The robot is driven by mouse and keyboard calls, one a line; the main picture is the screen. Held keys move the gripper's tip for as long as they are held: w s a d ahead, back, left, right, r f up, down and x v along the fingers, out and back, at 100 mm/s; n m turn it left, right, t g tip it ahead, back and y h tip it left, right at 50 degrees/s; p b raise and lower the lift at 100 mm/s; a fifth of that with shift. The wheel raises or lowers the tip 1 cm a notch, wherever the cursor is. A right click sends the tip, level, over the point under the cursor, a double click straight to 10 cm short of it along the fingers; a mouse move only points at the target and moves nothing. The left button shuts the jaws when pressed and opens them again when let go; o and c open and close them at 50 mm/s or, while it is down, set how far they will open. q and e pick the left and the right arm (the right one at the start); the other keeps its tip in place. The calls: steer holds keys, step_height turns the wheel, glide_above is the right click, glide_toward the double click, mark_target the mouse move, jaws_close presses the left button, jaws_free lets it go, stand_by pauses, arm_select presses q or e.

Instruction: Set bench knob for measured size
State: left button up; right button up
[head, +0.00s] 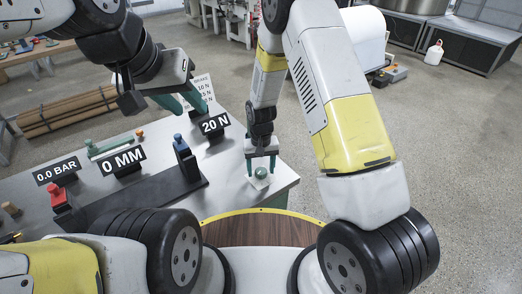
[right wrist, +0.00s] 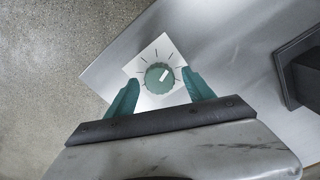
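The bench knob is a round green dial (right wrist: 159,78) with a pale pointer mark, on a white plate (right wrist: 148,57) with black tick marks. In the right wrist view its pointer aims to the upper right. It also shows in the head view (head: 261,172) near the bench's right corner. My right gripper (right wrist: 160,92) has its green fingers apart, one on each side of the knob; contact is not clear. My left gripper (head: 188,103) is over the far part of the bench, its green fingers apart with nothing seen between them. A sign reads "0 MM" (head: 123,161).
The metal bench (head: 225,180) also carries a "0.0 BAR" sign (head: 56,171), a "20 N" sign (head: 214,124), a red block (head: 57,195), a blue-topped dark device (head: 185,158) and a green tool (head: 112,146). A wood-topped surface with a yellow edge (head: 255,229) is in front.

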step_height(320, 180, up, 8)
steer(key=shift+f, duration=0.1)
stand_by(0.6)
steer(key=shift+d+r, duration=0.1)
steer(key=shift+r, duration=0.25)
step_height(320, 180, up, 9)
steer(key=t+y, duration=0.1)
glide_above(261, 170)
steer(key=d, duration=0.3)
steer(key=s+d+r+m+t+y, duration=0.15)
steer(key=s+d+r, duration=0.3)
steer(key=r, duration=0.55)
steer(key=s+d+r+t, duration=0.2)
steer(key=s+d+r, duration=0.1)
steer(key=s+r, duration=0.2)
steer(key=s+d+r+t, duration=0.1)
steer(key=s+d+r, duration=0.2)
steer(key=s+r, duration=0.3)
steer(key=s, duration=0.4)
steer(key=shift+s+d+t, duration=0.2)
steer(key=shift+d+t, duration=0.15)
